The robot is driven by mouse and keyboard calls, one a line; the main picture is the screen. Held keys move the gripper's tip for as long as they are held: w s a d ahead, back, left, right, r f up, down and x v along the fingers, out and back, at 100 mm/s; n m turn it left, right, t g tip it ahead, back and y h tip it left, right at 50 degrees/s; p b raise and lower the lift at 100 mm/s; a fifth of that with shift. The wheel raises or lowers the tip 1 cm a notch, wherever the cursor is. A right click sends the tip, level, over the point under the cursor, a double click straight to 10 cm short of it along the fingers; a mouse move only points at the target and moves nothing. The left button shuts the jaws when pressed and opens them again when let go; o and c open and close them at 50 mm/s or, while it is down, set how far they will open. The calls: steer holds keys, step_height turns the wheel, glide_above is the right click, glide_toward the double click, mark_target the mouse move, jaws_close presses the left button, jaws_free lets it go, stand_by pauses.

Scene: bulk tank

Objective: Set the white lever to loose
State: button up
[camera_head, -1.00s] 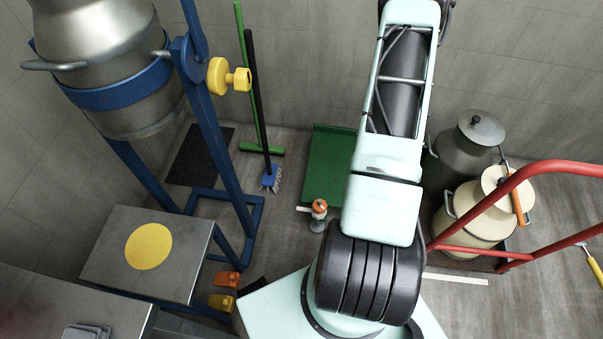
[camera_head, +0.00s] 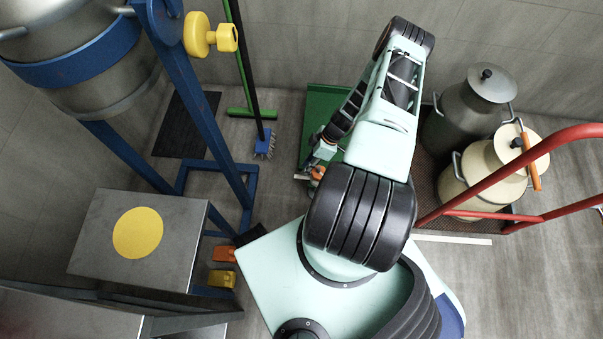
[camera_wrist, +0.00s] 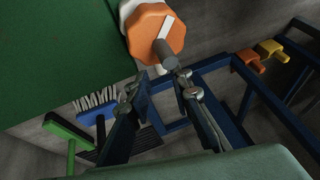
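In the wrist view, an orange eight-sided knob (camera_wrist: 153,31) carries a narrow white strip (camera_wrist: 166,27), which may be the white lever. A grey cylinder (camera_wrist: 167,60) sticks out from the knob toward my gripper (camera_wrist: 162,76). My gripper is open, with one finger on each side just short of the cylinder's end. I cannot tell whether they touch it. In the head view, the orange knob (camera_head: 317,172) shows only partly, low by the green panel. My gripper (camera_head: 316,160) hides part of it.
A green panel (camera_head: 323,104) stands beside the knob. A blue frame (camera_head: 197,120) holds a metal vessel (camera_head: 100,70) at left, with a yellow knob (camera_head: 210,36). A steel table (camera_head: 185,235) is below it. Milk cans (camera_head: 490,175) on a red-railed cart (camera_head: 560,147) stand at right.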

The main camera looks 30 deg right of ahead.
steer(key=b+x, duration=0.1)
steer(key=x, duration=0.4)
steer(key=shift+f, duration=0.1)
jaws_close()
